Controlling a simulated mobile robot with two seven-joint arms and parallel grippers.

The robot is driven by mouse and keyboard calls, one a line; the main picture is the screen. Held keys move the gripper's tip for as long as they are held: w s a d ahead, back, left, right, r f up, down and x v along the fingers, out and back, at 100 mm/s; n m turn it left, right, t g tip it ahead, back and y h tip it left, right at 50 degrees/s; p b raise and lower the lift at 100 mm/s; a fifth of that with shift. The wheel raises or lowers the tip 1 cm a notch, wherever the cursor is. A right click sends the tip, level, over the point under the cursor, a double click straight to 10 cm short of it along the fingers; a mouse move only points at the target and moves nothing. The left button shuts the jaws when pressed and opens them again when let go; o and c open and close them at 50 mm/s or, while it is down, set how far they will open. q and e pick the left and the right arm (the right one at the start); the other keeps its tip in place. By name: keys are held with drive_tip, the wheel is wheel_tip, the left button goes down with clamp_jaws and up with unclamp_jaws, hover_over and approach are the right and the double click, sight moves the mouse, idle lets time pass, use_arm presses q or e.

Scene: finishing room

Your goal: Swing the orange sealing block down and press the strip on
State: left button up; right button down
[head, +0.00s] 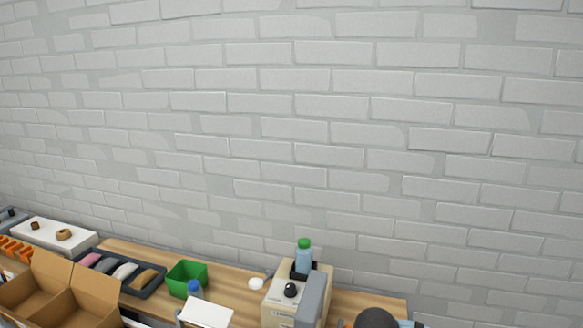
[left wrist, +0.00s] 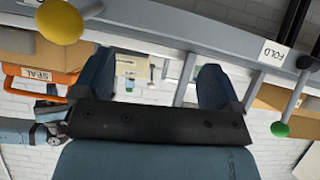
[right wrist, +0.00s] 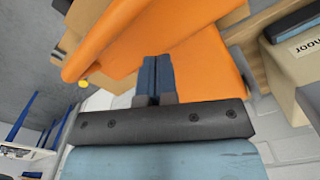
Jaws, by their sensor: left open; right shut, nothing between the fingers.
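The orange sealing block (right wrist: 115,45) fills the upper middle of the right wrist view as large orange panels. My right gripper (right wrist: 157,72) is shut and empty, with its fingertips in front of the orange surface; I cannot tell whether they touch it. In the left wrist view, an orange part (left wrist: 62,76) stands at the left beside a label reading SEAL (left wrist: 37,75). My left gripper (left wrist: 155,82) is open, with nothing between its fingers. Neither gripper shows in the head view, and I cannot make out the strip in any view.
In the left wrist view a grey rail carries a FOLD label (left wrist: 272,53), a yellow knob (left wrist: 60,22) and a green knob (left wrist: 280,129). In the head view a bench along the brick wall holds an open carton (head: 60,292), a green bin (head: 187,277) and a beige machine (head: 283,300).

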drive_tip(key=shift+f+b, duration=1.2)
drive_tip(key=shift+b, duration=0.05)
idle(1.2)
drive_tip(key=shift+r, duration=0.1)
drive_tip(key=shift+r+p, duration=1.25)
drive_tip(key=shift+r, duration=2.2)
drive_tip(key=shift+f, duration=0.1)
